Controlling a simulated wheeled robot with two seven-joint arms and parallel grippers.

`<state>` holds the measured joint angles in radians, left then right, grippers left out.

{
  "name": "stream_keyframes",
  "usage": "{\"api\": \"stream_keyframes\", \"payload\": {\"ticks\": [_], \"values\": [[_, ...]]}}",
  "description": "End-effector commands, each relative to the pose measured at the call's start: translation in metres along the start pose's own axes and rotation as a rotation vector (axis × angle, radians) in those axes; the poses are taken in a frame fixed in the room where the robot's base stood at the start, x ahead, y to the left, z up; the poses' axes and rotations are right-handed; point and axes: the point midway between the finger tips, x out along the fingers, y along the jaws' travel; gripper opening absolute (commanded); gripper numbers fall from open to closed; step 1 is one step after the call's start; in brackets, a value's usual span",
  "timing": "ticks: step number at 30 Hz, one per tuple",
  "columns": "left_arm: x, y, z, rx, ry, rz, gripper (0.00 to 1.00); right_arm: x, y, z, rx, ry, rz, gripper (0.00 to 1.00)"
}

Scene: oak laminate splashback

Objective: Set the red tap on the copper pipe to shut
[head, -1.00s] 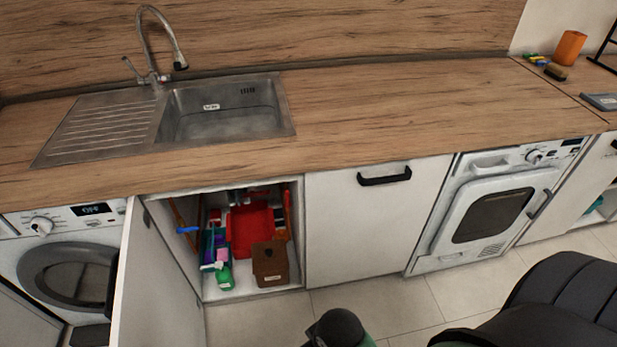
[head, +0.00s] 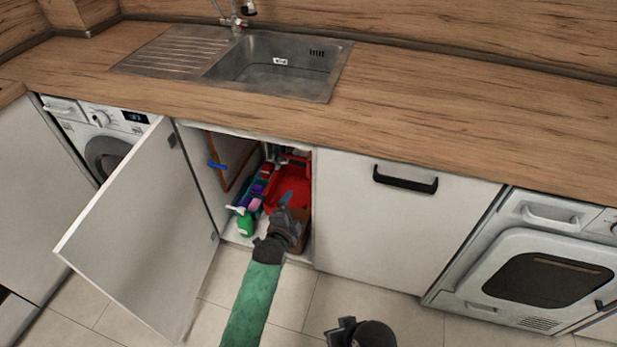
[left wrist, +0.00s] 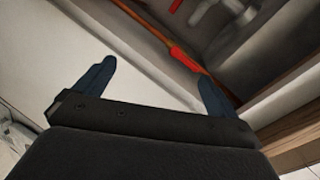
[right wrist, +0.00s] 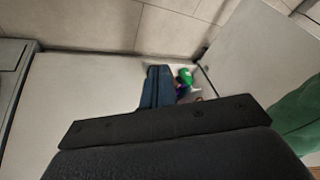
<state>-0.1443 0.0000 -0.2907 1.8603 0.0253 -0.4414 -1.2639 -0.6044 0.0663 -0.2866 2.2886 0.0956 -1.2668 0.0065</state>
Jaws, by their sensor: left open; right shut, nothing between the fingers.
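In the left wrist view, the red tap (left wrist: 184,60) is a red lever on the copper pipe (left wrist: 150,27), lying roughly along it. My left gripper (left wrist: 157,77) is open and empty, with the lever beyond and between its fingertips, nearer the right finger; no contact shows. In the head view, my left gripper (head: 286,203) is at the mouth of the open sink cupboard. I cannot pick out the red tap there; the arm and red items crowd that spot. My right gripper (right wrist: 157,80) is shut and empty, low in front of the cabinets.
The cupboard door (head: 150,225) stands open on the left. Inside are a blue tap (head: 217,166) on the left wall, a green spray bottle (head: 244,224), a red tub (head: 288,186) and a brown box. Pale floor (head: 285,300) in front is clear.

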Motion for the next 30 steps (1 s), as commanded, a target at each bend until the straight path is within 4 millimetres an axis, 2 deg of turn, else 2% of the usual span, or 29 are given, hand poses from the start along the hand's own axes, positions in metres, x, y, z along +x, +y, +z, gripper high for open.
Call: {"api": "stream_keyframes", "payload": {"ticks": [1,3,6,11,16,24,30], "values": [[0.019,-0.007,-0.002,0.075,0.02,-0.057,0.96,0.01,-0.001,0.002,-0.001,0.01,-0.007,0.0],[0.037,-0.018,-0.007,0.177,0.039,-0.133,0.96,0.018,-0.004,0.003,-0.002,0.024,-0.015,0.0],[0.054,-0.031,-0.013,0.285,0.053,-0.216,0.96,0.025,-0.007,0.003,-0.003,0.039,-0.023,0.0],[0.066,-0.041,-0.017,0.366,0.057,-0.28,0.96,0.029,-0.009,0.003,-0.003,0.051,-0.029,0.0],[0.08,-0.047,-0.02,0.377,0.057,-0.289,0.96,0.024,-0.01,0.001,-0.004,0.049,-0.03,0.0],[0.116,-0.057,-0.024,0.374,0.058,-0.287,0.96,0.008,-0.012,-0.003,-0.006,0.036,-0.031,0.0],[0.135,-0.061,-0.025,0.374,0.057,-0.286,0.96,0.002,-0.013,-0.003,-0.007,0.025,-0.032,0.0]]}}
